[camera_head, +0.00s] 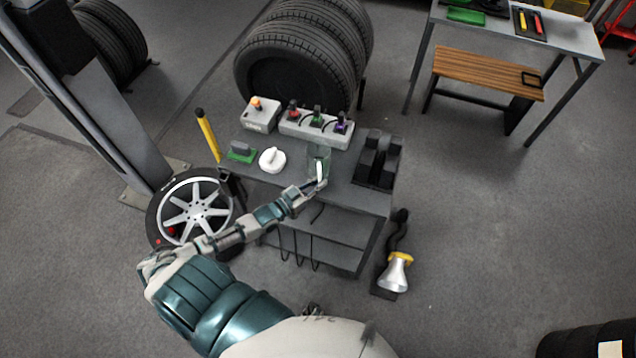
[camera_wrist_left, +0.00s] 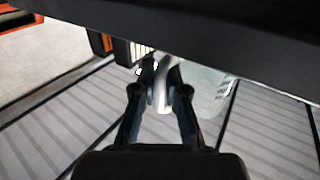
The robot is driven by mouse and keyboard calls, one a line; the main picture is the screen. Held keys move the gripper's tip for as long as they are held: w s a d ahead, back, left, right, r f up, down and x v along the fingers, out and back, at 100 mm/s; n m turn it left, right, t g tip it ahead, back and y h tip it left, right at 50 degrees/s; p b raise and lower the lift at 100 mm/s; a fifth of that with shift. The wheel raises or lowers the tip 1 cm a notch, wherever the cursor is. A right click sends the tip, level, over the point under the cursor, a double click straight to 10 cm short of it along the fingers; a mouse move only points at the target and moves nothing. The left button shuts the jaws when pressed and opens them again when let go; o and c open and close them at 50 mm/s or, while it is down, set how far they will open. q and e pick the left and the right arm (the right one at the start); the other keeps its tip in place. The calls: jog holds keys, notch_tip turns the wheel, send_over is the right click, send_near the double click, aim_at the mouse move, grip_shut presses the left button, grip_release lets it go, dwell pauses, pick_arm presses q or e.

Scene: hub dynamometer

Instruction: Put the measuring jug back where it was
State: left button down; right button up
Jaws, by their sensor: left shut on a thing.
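The measuring jug (camera_head: 318,158) is clear and see-through. In the head view it is over the grey trolley top (camera_head: 345,190), between the white round knob-like item and the black block. I cannot tell whether its base touches the top. My left gripper (camera_head: 312,186) reaches it from the front. In the left wrist view the gripper (camera_wrist_left: 162,95) is shut on the pale handle of the jug (camera_wrist_left: 205,88), whose body with measuring marks lies to the right of the fingers. The upper part of that view is blocked by a dark bar. My right gripper is not in view.
On the trolley are a control box (camera_head: 315,127) with coloured knobs, a grey box with an orange button (camera_head: 260,114), a green-based item (camera_head: 241,151), a white round item (camera_head: 272,159) and a black block (camera_head: 377,160). A wheel (camera_head: 195,208) stands left; a lamp (camera_head: 396,272) stands right.

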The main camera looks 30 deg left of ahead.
pick_arm(q)
jog(key=shift+a, duration=0.1)
jog(key=c, duration=1.2)
grip_release()
jog(key=shift+a, duration=0.15)
